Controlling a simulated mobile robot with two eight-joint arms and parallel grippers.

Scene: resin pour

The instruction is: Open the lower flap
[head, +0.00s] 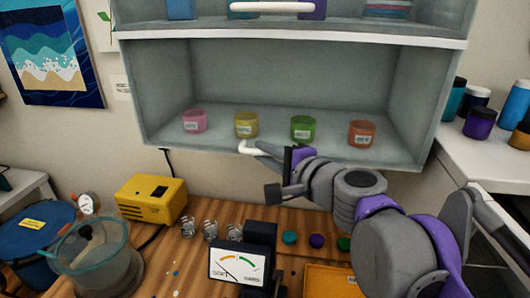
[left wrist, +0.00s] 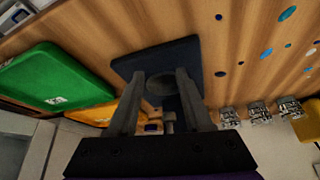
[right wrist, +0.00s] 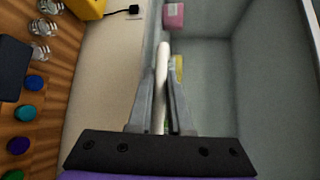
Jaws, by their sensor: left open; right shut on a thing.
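The grey wall cabinet's lower compartment (head: 290,75) shows its inside, with a row of small jars on its floor. A white bar handle (head: 248,148) is at its lower front edge, left of centre. My right gripper (head: 275,158) is shut on this handle; in the right wrist view the handle (right wrist: 162,65) runs between the fingers. The rest of the handle is hidden by the gripper in the head view. I cannot make out the flap's own outline. My left gripper (left wrist: 160,80) is open over a dark square base (left wrist: 190,60) on the workbench.
Pink (head: 194,121), yellow (head: 246,124), green (head: 303,128) and orange (head: 361,133) jars stand inside. Above is another compartment with a white handle (head: 272,7). Below, the bench holds a meter (head: 237,265), a yellow box (head: 150,198), small glasses and an orange tray (head: 330,283).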

